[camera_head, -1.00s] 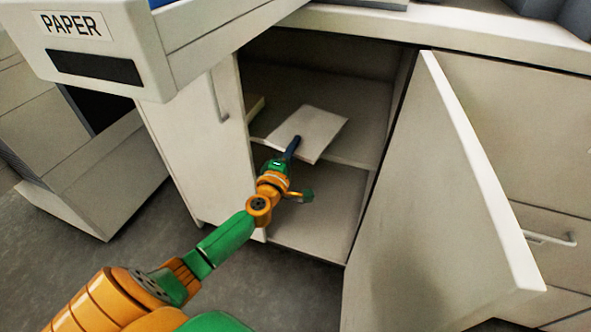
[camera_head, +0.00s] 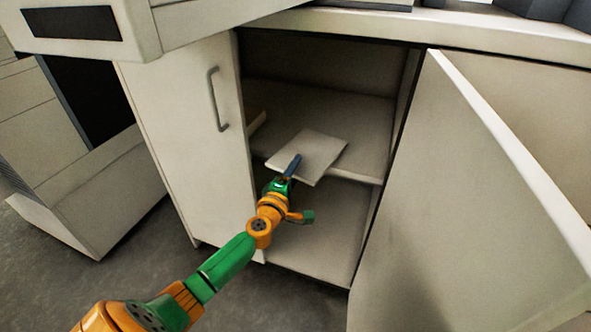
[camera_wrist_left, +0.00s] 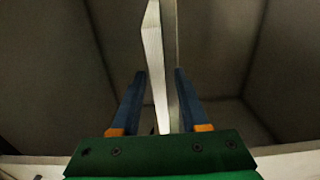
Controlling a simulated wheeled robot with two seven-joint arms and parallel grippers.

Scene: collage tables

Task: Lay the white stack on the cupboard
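The white stack (camera_head: 318,150) lies flat on the middle shelf inside the open cupboard (camera_head: 330,100), its front part sticking out past the shelf edge. It shows edge-on as a pale strip in the left wrist view (camera_wrist_left: 157,70). My left gripper (camera_head: 294,166) is at the stack's front edge, one blue finger over its top. In the left wrist view its two fingers (camera_wrist_left: 158,75) stand on either side of the stack, with a visible gap, so it looks open around it. The lower finger is hidden in the head view. My right gripper is not in view.
The cupboard's right door (camera_head: 450,200) stands open toward me; the left door (camera_head: 190,150) looks closed. A pale object (camera_head: 257,122) lies at the shelf's left side. A white box corner (camera_head: 100,30) overhangs at upper left. The lower compartment looks empty.

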